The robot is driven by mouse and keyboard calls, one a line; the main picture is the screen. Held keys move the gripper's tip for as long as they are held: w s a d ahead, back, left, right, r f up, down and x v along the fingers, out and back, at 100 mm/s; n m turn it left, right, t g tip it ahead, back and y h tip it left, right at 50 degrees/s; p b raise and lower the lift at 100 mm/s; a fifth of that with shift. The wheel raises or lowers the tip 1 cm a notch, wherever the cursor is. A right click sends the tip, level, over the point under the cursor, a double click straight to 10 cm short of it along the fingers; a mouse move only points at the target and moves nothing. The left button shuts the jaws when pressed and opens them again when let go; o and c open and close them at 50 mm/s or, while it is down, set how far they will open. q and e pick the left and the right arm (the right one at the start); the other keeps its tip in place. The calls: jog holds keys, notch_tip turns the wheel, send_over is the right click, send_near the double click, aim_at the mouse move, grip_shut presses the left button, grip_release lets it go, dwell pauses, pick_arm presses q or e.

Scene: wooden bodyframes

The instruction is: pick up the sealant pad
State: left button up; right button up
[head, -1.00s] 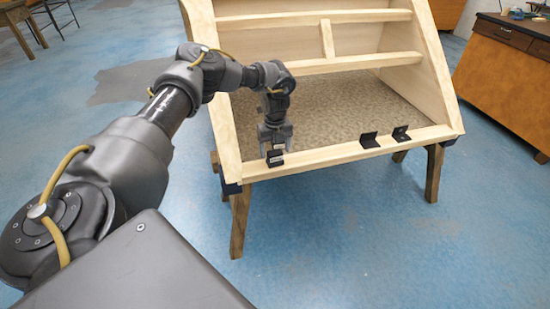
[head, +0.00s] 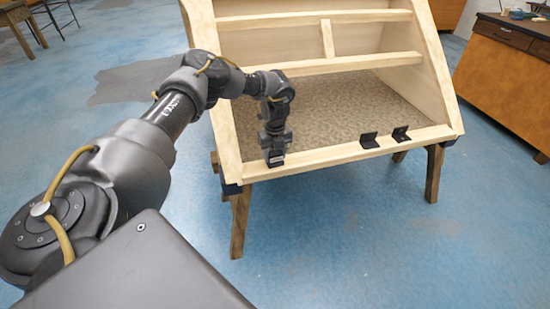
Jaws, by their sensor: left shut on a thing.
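Several small black pads lie along the front rail of the wooden bodyframe (head: 310,158). One black sealant pad (head: 276,162) is at the left part of the rail, under my left gripper (head: 275,153). The left gripper points down and is shut on this pad, at about rail height. I cannot tell whether the pad still touches the rail. Two more black L-shaped pads stand to the right on the rail, the middle one (head: 369,140) and the right one (head: 401,134). My right gripper is not in view.
The bodyframe has sloping side posts, cross rails and a speckled bottom panel (head: 350,105), and rests on wooden trestle legs (head: 239,222). A wooden cabinet (head: 505,75) stands at the right. The blue floor in front is clear.

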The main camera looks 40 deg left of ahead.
aim_at(275, 152)
pick_arm(q)
jog(key=shift+r, duration=0.15)
jog(key=shift+r, duration=0.3)
notch_tip(275, 152, up, 2)
jog(key=shift+w+r, duration=0.1)
jog(key=shift+r, duration=0.05)
jog(key=s+a+r, duration=0.2)
jog(key=s+r, duration=0.7)
jog(key=s, duration=0.5)
jog(key=shift+r+p, duration=0.4)
